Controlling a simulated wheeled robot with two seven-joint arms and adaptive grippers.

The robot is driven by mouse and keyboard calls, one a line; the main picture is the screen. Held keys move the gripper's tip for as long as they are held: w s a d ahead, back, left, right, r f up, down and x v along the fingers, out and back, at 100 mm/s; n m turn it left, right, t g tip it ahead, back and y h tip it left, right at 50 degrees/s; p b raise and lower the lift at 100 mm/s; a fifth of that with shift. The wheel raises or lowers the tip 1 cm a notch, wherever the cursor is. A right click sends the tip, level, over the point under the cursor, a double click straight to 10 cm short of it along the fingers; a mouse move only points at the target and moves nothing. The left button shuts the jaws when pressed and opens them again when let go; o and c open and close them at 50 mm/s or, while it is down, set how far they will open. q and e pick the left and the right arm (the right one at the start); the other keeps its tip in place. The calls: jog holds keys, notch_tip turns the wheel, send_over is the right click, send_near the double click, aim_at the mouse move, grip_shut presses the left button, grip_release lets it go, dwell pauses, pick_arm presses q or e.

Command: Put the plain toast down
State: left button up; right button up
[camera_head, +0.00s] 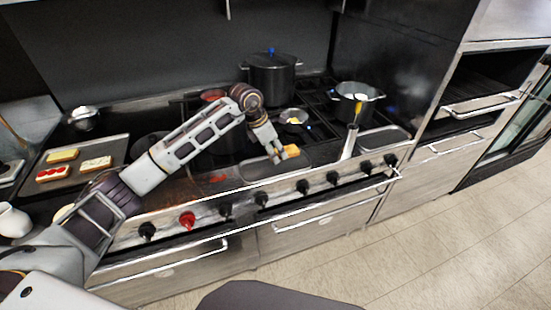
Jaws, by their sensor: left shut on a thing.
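My left gripper (279,154) reaches in from the left over the front of the stove. It is shut on a small golden-brown piece of toast (292,151), which looks plain. The toast is held at the fingertips, above or near the right end of a shallow grey tray (262,170). I cannot tell whether it touches the tray. At the far left, a dark tray (112,148) bears several pieces of toast: a yellowish one (62,155), one with red topping (53,173) and one with pale topping (95,163). My right gripper is not in view.
A lidded black pot (272,75) and an open pot (357,103) stand behind on the stove. A small pan (294,117) sits between them. Another shallow tray (384,139) lies farther right.

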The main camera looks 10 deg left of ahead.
pick_arm(q)
jog(key=shift+f, duration=2)
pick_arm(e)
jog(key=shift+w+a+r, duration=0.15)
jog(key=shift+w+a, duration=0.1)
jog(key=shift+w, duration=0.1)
